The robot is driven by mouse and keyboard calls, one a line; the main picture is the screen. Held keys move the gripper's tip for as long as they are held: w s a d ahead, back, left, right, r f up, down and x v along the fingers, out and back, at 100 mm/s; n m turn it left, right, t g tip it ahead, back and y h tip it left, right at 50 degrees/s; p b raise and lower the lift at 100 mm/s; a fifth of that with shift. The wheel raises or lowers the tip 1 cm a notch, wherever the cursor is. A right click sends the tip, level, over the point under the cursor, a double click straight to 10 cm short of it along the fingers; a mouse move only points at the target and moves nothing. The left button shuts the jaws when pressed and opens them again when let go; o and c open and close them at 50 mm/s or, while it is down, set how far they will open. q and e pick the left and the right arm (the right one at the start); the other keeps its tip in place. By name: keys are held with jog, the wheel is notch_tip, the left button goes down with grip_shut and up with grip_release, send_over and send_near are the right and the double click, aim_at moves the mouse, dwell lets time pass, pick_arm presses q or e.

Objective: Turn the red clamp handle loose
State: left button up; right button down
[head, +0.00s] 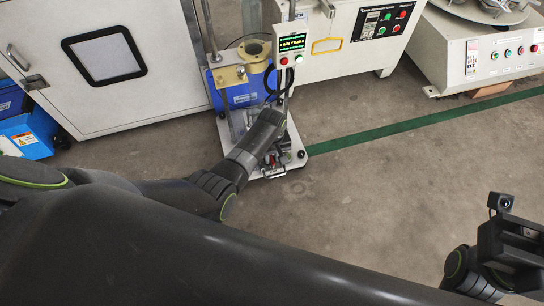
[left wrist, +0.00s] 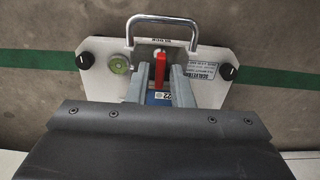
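The red clamp handle (left wrist: 160,68) shows in the left wrist view, near the middle of a white base plate (left wrist: 105,75) with a metal carry handle (left wrist: 162,18). My left gripper (left wrist: 162,78) is open, one grey finger on each side of the red handle, with a gap visible on both sides. A blue part lies between the fingers below the handle. In the head view my left arm reaches down to the front of the stand's base (head: 297,163) and hides most of the clamp. My right gripper (head: 515,250) is at the lower right, dark and partly cut off; its fingers are unclear.
The stand carries a blue cylinder (head: 238,95) and a control box with a lit display (head: 292,42). A white cabinet (head: 150,95) stands left, blue bins (head: 28,135) at far left, machines behind. A green line (head: 380,133) crosses the floor; floor to the right is clear.

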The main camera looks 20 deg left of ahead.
pick_arm(q)
grip_shut()
jog(key=n+p, duration=0.1)
jog(key=n, duration=0.1)
jog(key=shift+r+n, duration=0.15)
jog(key=shift+n, duration=0.15)
jog(key=n, duration=0.3)
jog(key=shift+p, duration=0.4)
jog(key=shift+n, duration=0.3)
